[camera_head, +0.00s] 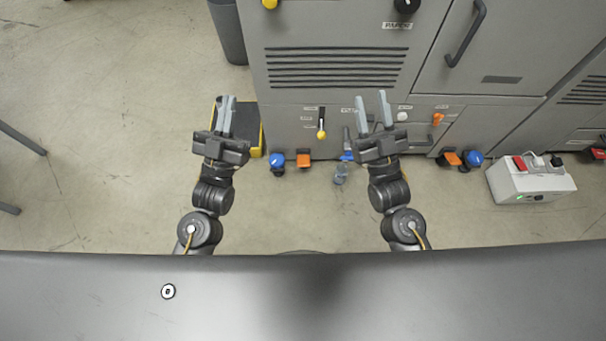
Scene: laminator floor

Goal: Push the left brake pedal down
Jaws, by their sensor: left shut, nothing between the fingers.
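Two orange tabs that look like brake pedals sit low at the foot of the grey machine (330,88). The left orange pedal (303,160) is beside a blue round part (277,161), probably a caster. The right orange pedal (451,158) is beside another blue part (472,158). My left gripper (226,98) is shut and empty, left of the left pedal and apart from it in the picture. My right gripper (372,97) is open and empty, right of the left pedal. I cannot tell how far down either pedal is.
A black and yellow piece (254,137) stands on the floor behind my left gripper. A small clear and blue object (341,174) is beside my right gripper. A white power box (530,183) lies at right, a grey bin (229,31) at the back. The floor at left is mostly clear.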

